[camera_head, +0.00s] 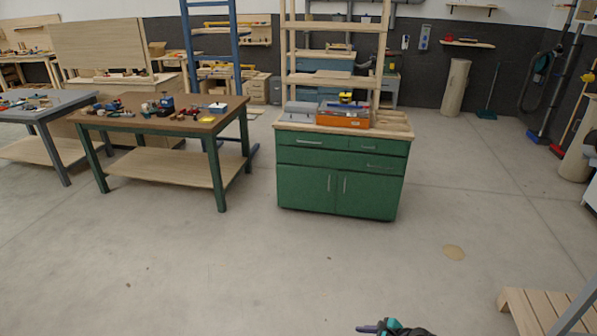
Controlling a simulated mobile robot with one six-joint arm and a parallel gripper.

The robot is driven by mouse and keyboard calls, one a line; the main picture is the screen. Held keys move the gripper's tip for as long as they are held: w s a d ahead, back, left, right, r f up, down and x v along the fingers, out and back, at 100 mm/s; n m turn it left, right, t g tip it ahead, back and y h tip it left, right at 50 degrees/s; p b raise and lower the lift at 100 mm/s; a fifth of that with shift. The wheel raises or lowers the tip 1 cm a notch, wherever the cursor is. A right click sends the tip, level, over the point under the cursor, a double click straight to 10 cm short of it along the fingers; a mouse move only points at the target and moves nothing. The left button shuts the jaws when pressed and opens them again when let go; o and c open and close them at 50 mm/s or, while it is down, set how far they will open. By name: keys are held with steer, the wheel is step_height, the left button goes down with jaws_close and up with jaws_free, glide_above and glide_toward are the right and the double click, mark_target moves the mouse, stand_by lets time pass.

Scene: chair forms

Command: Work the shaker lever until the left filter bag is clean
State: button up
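I cannot make out a shaker lever or a filter bag in the head view. A tall beige cylinder (455,88) stands by the back wall, and another beige form (577,152) is partly cut off at the right edge; I cannot tell what either is. What seems to be my gripper (388,328) shows at the bottom edge, dark and teal with a bluish tip pointing left. Most of it is out of frame, so its opening and anything in it are hidden. It is far from both beige forms.
A green cabinet (340,180) with tools on top stands in the middle. A brown-topped workbench (150,122) is to its left, before a blue ladder-like frame (188,40). A slatted wooden platform (530,312) is at lower right. The concrete floor (250,270) in front is open.

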steer(key=s+a+f+n+g+h+b, duration=0.1)
steer(key=s+a+f+n+g, duration=0.4)
steer(key=s, duration=0.4)
steer(key=s+a+f+n+g+h+b, duration=0.1)
steer(key=s+a+f+n+g, duration=0.2)
steer(key=s+a+f+n, duration=0.5)
steer(key=s+d+n+g+h, duration=0.3)
steer(key=s+d+n+h, duration=0.1)
steer(key=s+d+n, duration=0.5)
steer(key=shift+s+d+r+n+g+h, duration=0.35)
steer(key=shift+s+n, duration=0.35)
steer(key=shift+n, duration=0.5)
steer(key=shift+a+f, duration=0.1)
steer(key=shift+f, duration=0.05)
